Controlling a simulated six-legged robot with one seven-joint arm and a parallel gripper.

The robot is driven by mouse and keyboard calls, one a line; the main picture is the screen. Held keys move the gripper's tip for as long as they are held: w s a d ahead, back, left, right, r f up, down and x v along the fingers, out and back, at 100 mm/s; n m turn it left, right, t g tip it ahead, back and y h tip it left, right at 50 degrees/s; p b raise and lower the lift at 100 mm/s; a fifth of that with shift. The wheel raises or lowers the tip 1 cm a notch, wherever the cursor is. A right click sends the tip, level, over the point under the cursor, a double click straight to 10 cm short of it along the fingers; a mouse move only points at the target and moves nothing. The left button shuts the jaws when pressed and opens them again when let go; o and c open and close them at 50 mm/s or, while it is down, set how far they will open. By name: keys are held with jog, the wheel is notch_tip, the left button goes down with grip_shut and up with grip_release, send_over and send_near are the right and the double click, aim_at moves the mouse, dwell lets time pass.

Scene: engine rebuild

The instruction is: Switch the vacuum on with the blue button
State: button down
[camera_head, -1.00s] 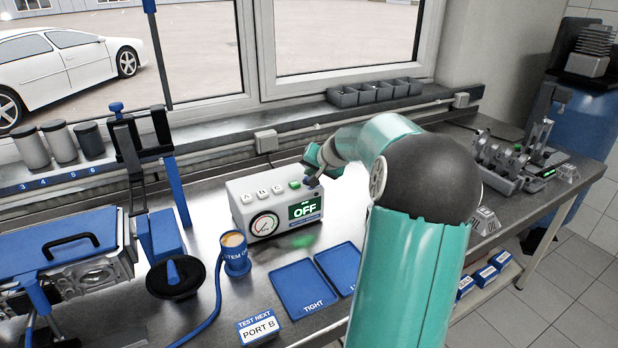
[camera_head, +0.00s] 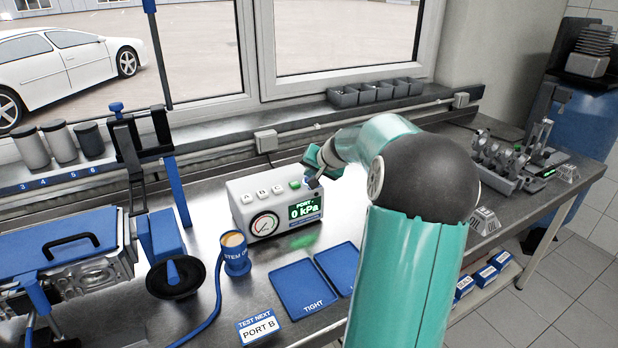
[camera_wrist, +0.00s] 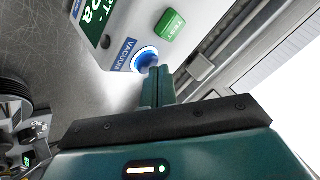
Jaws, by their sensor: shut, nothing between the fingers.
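The white vacuum unit (camera_head: 247,199) stands on the bench below the window. Its green display (camera_head: 305,212) reads "PORT -" and "0 kPa". The blue button (camera_wrist: 145,59), beside a blue "VACUUM" label, shows in the wrist view and has a bright ring. My gripper (camera_wrist: 153,72) is shut and empty, its fingertips at the lower edge of the blue button. They seem to touch it, but contact is hard to tell. In the head view my gripper (camera_head: 313,180) is at the unit's upper right corner and hides the button.
A green TEST button (camera_wrist: 171,25) sits close to the blue one. Keys A, B and C and a round gauge (camera_head: 265,225) are on the unit. A blue cup (camera_head: 236,262), blue trays (camera_head: 300,288) and a "PORT B" card (camera_head: 259,328) lie in front.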

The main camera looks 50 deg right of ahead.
jog(key=shift+r, duration=3.15)
